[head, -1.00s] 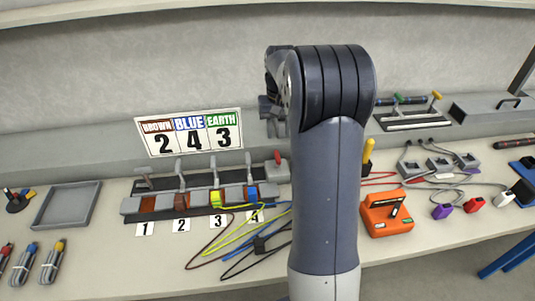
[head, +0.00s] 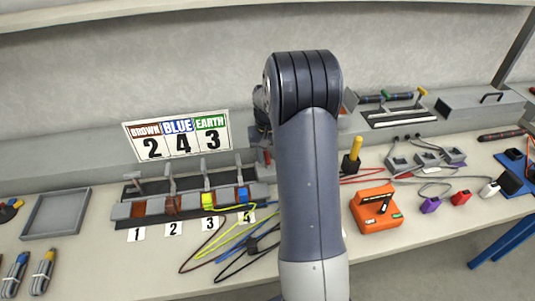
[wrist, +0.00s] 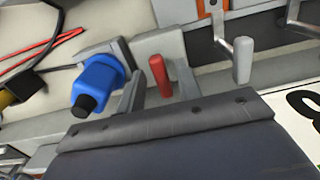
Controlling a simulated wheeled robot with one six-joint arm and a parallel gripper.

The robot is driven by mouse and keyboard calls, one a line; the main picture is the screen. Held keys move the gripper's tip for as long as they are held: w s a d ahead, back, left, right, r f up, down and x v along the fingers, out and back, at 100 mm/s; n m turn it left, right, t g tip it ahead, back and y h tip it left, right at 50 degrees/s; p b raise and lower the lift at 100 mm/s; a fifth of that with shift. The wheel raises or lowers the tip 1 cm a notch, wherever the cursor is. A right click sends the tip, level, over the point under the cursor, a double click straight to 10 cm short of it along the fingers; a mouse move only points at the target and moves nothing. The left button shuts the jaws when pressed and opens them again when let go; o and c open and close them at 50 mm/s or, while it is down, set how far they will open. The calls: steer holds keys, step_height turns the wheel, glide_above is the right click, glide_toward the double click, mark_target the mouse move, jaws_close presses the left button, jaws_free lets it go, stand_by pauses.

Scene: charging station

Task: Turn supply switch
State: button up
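The supply switch seems to be the red lever (wrist: 160,76), standing up from a grey housing near the middle of the wrist view. In the head view, only a sliver of the red lever (head: 267,157) shows beside my arm. My gripper (wrist: 155,88) is close to the lever. Grey finger-like parts show on both sides of the lever with a gap between them, so it looks open. Contact with the lever cannot be made out. The dark gripper body covers the lower wrist view.
A blue plug (wrist: 98,82) with a black tip sits beside the lever. A row of grey-handled levers (head: 205,175) with coloured wires lies left of it, below the number sign (head: 178,137). An orange box (head: 376,208) and a yellow-handled tool (head: 354,152) stand right of my arm.

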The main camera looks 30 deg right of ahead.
jaws_close()
steer(key=shift+m, duration=0.3)
steer(key=m, duration=0.3)
steer(key=shift+w+a+m, duration=0.1)
steer(key=shift+a+m, duration=0.05)
steer(key=shift+m, duration=0.15)
steer(key=m, duration=0.4)
steer(key=shift+w+a+m, duration=0.1)
steer(key=shift+m, duration=0.2)
steer(key=m, duration=0.4)
steer(key=shift+w+m, duration=0.15)
steer(key=shift+m, duration=0.15)
steer(key=shift+w+m, duration=0.2)
steer(key=shift+m, duration=2)
steer(key=shift+o, duration=0.6)
jaws_free()
